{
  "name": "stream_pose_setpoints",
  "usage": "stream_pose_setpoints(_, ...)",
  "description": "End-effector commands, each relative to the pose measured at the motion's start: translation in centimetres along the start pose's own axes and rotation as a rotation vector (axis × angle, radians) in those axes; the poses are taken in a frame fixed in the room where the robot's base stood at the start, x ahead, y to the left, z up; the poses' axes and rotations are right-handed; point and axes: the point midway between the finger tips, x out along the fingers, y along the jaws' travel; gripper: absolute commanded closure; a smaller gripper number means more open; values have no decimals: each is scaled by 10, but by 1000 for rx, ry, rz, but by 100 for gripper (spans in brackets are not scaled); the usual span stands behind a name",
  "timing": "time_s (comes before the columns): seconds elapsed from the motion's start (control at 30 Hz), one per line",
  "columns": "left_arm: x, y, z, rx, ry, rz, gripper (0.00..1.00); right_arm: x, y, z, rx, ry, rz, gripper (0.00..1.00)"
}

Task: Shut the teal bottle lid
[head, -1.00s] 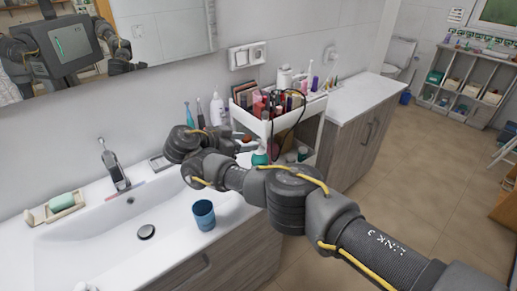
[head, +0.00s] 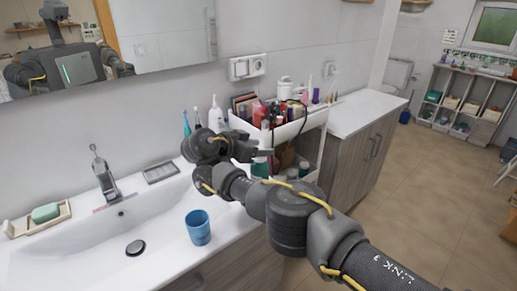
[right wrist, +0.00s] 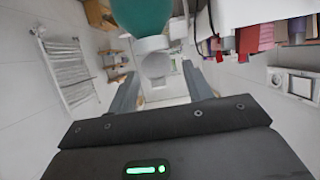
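The teal bottle (head: 260,169) stands at the near left side of the white cart, just under my right gripper (head: 262,155). In the right wrist view, the teal body of the bottle (right wrist: 142,18) hangs from the top edge of the upside-down picture. Its white lid part (right wrist: 154,60) lies between my right fingers (right wrist: 162,92), with gaps to both sides. My right gripper is open. I cannot tell how far the lid is folded or whether a finger touches it. My left gripper is not directly in view.
The white cart (head: 302,128) is crowded with cosmetics and has a dark cable loop. A blue cup (head: 198,228), a soap dish (head: 20,226) and a faucet (head: 103,175) are at the sink. A white-topped cabinet (head: 352,113) stands behind the cart.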

Motion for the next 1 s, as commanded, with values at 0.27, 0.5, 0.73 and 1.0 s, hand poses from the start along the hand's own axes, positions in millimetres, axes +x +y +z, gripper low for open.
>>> stream_pose_setpoints(0.27,0,0,-1,0,1,0,25,0,0,0,0,-1,0,87)
stream_pose_setpoints(0.5,-3,0,-1,0,2,0,25,-1,0,1,-2,31,1,92)
stream_pose_setpoints(0.73,-6,0,-2,0,2,0,25,-4,0,10,-4,230,0,92)
stream_pose_setpoints(1.0,2,0,-1,0,2,0,25,-5,0,16,0,369,0,92)
